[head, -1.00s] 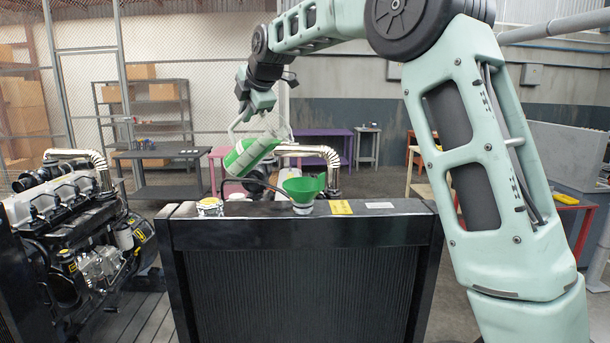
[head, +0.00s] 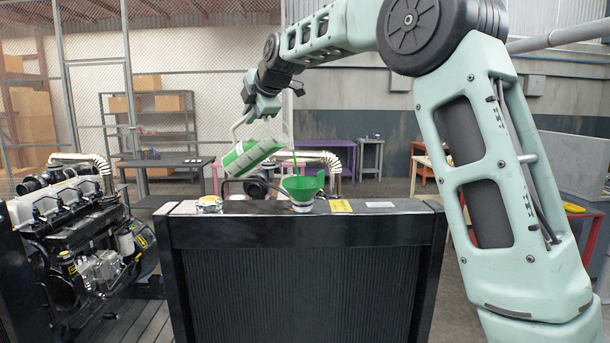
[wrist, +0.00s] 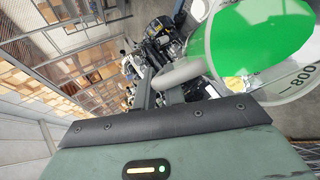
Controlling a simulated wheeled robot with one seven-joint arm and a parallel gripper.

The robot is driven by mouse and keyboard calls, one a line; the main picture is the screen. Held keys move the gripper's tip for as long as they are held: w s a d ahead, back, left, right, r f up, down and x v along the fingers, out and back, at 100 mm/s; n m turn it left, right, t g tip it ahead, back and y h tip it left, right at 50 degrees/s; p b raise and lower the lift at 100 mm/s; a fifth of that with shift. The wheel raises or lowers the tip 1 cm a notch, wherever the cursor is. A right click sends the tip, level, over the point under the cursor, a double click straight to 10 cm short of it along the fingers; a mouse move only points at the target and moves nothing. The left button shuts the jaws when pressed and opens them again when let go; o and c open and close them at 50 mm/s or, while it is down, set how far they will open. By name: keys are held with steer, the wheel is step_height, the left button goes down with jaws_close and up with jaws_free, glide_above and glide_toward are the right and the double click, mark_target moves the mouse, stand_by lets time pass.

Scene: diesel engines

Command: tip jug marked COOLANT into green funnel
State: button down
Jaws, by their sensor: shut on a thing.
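A clear jug with green and white sides (head: 252,152) is tilted steeply above the black radiator, its mouth to the right. A thin green stream (head: 294,162) runs from its mouth down into the green funnel (head: 303,187). The funnel stands upright on a filler neck on the radiator top. My gripper (head: 247,116) is shut on the jug's handle, above and left of the funnel. In the wrist view the jug (wrist: 262,40) shows green inside and an 800 mark. The word COOLANT is not readable in any view.
The black radiator (head: 305,240) fills the middle front. A pale round cap (head: 209,204) sits left of the funnel, and a yellow label (head: 341,206) lies right of it. A diesel engine (head: 75,225) stands at the left. Tables and shelves are farther back.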

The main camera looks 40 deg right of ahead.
steer(key=shift+s+d+f+t+b, duration=0.25)
steer(key=shift+s+f+t+b, duration=0.25)
steer(key=shift+b, duration=1.3)
